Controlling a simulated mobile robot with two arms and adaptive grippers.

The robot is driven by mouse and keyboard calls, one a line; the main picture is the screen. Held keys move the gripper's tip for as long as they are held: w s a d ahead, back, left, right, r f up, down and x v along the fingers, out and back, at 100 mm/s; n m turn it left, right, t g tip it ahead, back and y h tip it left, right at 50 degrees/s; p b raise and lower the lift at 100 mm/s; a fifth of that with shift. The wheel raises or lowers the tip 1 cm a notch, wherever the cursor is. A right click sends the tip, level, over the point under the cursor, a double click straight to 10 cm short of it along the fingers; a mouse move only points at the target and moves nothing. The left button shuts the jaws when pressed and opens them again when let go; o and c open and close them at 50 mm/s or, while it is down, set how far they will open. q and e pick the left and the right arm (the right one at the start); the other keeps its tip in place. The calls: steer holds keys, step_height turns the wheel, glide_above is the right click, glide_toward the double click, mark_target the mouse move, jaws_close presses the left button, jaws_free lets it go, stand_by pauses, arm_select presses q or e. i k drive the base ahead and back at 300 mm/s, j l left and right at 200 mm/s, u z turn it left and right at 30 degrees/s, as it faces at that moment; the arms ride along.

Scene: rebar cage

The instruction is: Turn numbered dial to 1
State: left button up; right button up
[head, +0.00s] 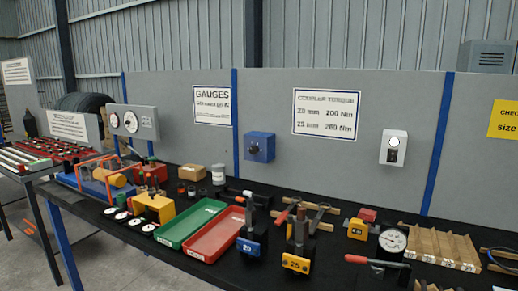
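A blue box (259,147) with a dark round knob (254,149) is mounted on the grey back panel, left of centre. It may be the numbered dial; any numbers or pointer on it are too small to read. A pale box (393,147) with a round white face and a dark part below it is mounted farther right on the panel. Neither of my grippers shows in the head view, and nothing is seen touching either box.
A black-topped bench (163,254) runs below the panel. On it are a green tray (190,223), a red tray (215,236), tools in holders tagged 20 and 25, a dial gauge (392,240) and a wooden block (440,247). The space before the blue box looks clear.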

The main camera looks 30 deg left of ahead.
mark_target(254, 150)
steer(key=k+j, duration=0.1)
steer(key=j, duration=1.05)
steer(key=k+j, duration=0.15)
steer(key=j, duration=0.4)
